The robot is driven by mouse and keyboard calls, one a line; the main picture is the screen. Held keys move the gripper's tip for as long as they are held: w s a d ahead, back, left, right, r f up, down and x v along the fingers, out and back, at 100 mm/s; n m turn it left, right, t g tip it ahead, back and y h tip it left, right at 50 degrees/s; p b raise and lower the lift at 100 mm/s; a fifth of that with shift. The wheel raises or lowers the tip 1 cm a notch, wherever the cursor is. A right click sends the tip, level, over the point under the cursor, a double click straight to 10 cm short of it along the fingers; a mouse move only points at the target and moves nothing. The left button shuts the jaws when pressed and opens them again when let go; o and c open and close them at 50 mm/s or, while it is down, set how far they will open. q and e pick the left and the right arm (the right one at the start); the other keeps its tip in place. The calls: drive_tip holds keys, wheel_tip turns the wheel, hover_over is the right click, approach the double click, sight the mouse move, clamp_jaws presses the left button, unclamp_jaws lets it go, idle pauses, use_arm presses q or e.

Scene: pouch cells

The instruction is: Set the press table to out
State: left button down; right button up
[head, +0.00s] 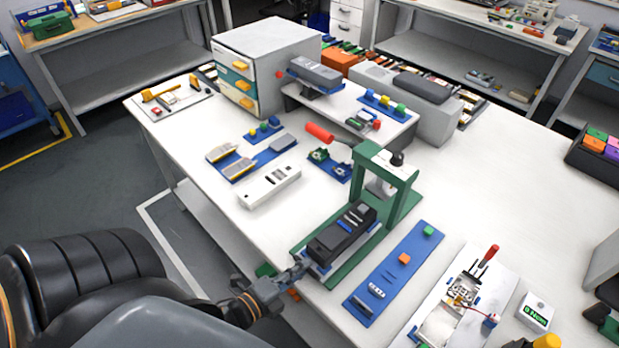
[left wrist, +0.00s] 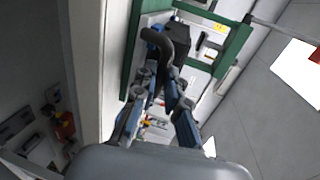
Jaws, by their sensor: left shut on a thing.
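The press has a green frame (head: 385,168) with a red lever handle (head: 320,133) pointing up and left. Its press table carries a dark block (head: 342,232) and sits on the green base in front of the frame, toward the table's near edge. My left gripper (head: 299,270) is at the near end of the press table. In the left wrist view, my left gripper (left wrist: 160,82) is shut on a black curved handle (left wrist: 178,42) at that end. The fingers hide part of the handle. My right gripper is not clearly seen.
A blue strip (head: 395,280) with small coloured blocks lies right of the press. A white device (head: 269,186) and blue holders (head: 238,165) lie to its left. A drawer cabinet (head: 268,50) stands behind.

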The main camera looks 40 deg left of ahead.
use_arm(q)
drive_tip(key=shift+s+a, duration=0.1)
drive_tip(key=shift+s, duration=0.5)
use_arm(e)
drive_tip(key=shift+s+a, duration=0.1)
drive_tip(key=shift+s, duration=0.25)
use_arm(q)
drive_tip(key=shift+f, duration=0.1)
use_arm(e)
drive_tip(key=shift+w+a, duration=0.1)
drive_tip(key=shift+w, duration=0.05)
use_arm(q)
drive_tip(key=c, duration=1.7)
unclamp_jaws()
drive_tip(key=shift+s, duration=0.1)
drive_tip(key=shift+o, duration=0.2)
drive_tip(key=shift+s, duration=0.15)
